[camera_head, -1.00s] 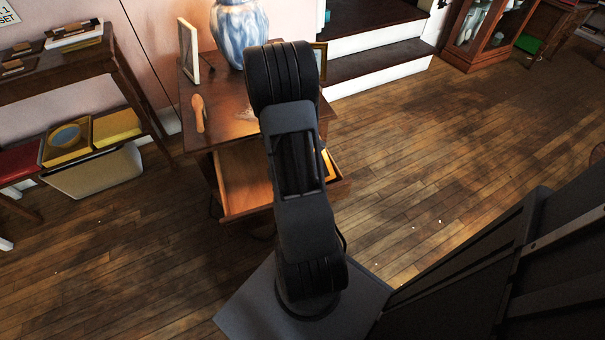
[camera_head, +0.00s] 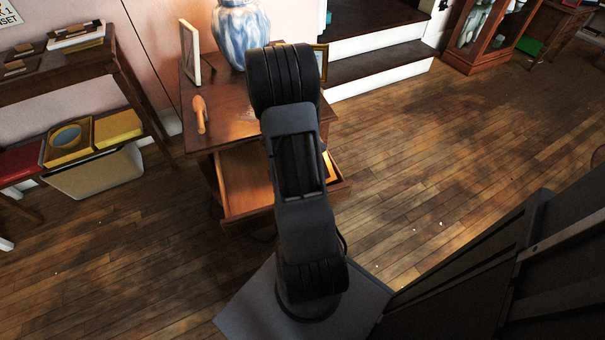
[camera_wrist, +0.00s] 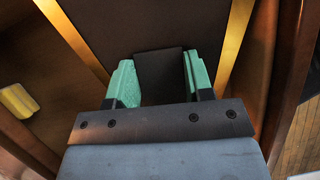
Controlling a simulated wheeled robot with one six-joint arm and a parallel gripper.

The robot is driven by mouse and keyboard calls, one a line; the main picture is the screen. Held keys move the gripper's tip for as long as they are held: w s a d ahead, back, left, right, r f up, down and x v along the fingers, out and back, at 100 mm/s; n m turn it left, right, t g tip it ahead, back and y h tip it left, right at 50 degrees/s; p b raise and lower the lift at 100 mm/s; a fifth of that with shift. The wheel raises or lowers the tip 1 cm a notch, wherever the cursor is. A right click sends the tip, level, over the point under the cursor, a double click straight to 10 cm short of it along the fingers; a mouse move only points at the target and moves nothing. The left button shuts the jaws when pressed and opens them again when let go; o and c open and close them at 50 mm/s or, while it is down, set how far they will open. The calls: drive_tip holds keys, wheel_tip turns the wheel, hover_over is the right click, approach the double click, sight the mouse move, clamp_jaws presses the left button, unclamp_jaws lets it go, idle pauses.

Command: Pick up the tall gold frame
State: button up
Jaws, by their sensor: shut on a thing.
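In the wrist view, a dark brown panel with gold edges (camera_wrist: 235,45) fills the top middle and looks like the back of the tall gold frame. My gripper (camera_wrist: 160,82) has green fingertips on either side of a dark, flat piece in front of this panel. The fingers are shut on that piece, which appears to belong to the frame. In the head view, my arm hides the gripper. A gold edge with a dark inside (camera_head: 321,62) shows just right of the arm; I cannot tell whether it is the same frame.
The wooden side table (camera_head: 222,128) has an open drawer (camera_head: 245,180). White-edged steps (camera_head: 375,48) rise behind. The floor (camera_head: 450,150) to the right is clear.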

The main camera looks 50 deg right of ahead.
wheel_tip(320, 180, up, 10)
drive_tip(key=p, duration=0.4)
drive_tip(key=shift+r+p, duration=0.2)
drive_tip(key=shift+p, duration=0.2)
drive_tip(key=o, duration=0.7)
clamp_jaws()
